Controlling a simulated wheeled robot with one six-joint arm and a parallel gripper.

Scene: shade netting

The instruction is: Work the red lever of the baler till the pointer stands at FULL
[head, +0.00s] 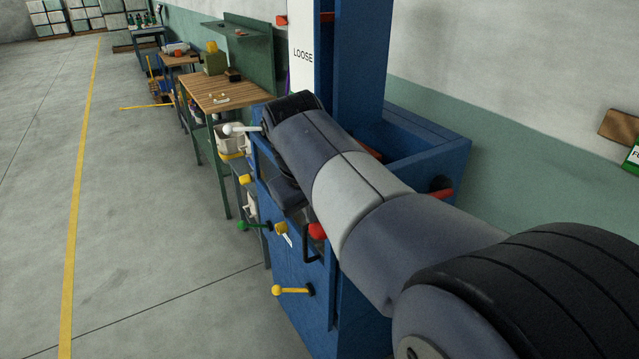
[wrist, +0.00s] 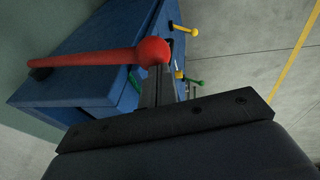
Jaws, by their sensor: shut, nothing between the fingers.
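The blue baler (head: 425,165) stands in the middle of the head view. Its red lever (head: 440,195) shows by its pivot end on the right; my arm hides the middle, and its red ball (head: 317,231) shows left of my arm. In the wrist view the red lever (wrist: 95,59) lies across the top with its ball on the right. The white scale (head: 302,45) reads LOOSE.
The floor left of the baler is open, with a yellow line (head: 75,215).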

